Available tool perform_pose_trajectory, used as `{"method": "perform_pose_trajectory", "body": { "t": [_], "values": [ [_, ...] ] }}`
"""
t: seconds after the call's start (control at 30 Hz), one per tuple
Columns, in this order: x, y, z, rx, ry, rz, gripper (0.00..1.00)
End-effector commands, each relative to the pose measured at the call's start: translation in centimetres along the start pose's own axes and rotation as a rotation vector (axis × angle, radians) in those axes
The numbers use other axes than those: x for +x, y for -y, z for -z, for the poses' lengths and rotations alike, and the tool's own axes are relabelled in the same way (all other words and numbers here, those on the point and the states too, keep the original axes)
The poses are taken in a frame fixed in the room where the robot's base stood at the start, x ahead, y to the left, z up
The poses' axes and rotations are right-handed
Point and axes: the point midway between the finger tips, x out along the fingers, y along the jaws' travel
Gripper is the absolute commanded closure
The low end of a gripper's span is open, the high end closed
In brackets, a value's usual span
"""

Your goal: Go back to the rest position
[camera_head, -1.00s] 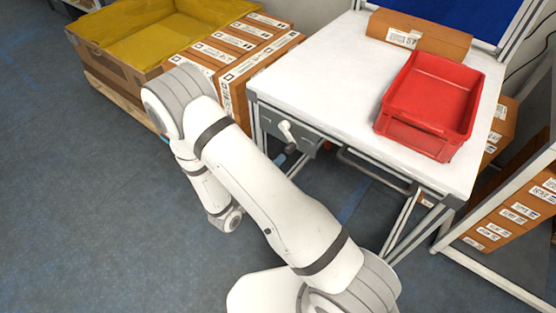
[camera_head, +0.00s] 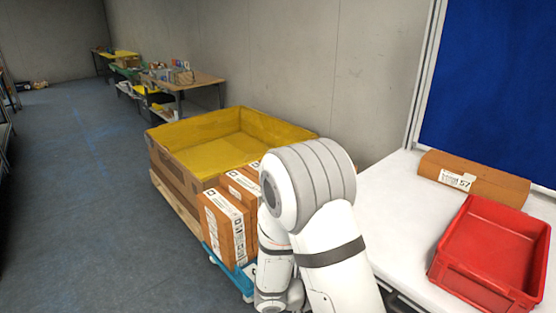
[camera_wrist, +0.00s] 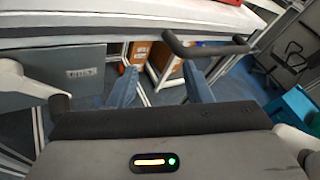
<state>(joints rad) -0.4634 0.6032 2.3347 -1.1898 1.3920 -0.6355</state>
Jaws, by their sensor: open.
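My gripper (camera_wrist: 160,88) shows in the wrist view with its two fingers apart and nothing between them. It is below the edge of the white worktable (camera_wrist: 100,22), near a dark bar handle (camera_wrist: 208,48) and a grey box under the tabletop (camera_wrist: 65,75). In the head view my arm is folded in front of the table's left side, and the gripper is hidden behind or below it.
A red bin (camera_head: 492,252) and a brown carton (camera_head: 472,180) stand on the worktable (camera_head: 400,215). Left of my arm are labelled boxes (camera_head: 226,225) and a large yellow-lined crate (camera_head: 170,165). Floor (camera_head: 80,200) is clear at left.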

Motion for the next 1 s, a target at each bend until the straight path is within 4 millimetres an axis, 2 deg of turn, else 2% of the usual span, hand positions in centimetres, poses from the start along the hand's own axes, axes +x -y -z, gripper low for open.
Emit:
{"method": "perform_pose_trajectory", "body": {
  "t": [0.03,0.2,0.4,0.6,0.8,1.0],
  "values": [
    [0.3,1.5,-0.7,0.097,-0.075,0.035,0.55],
    [0.6,6.0,-1.6,0.427,-0.326,0.163,0.55],
    [-0.7,10.0,-2.0,0.828,-0.613,0.315,0.55],
    [-2.9,12.6,-2.8,1.236,-0.896,0.467,0.55],
    [-5.6,14.2,-4.7,1.618,-1.169,0.609,0.55],
    [-7.4,15.1,-6.5,1.853,-1.355,0.702,0.55]
  ]
}}
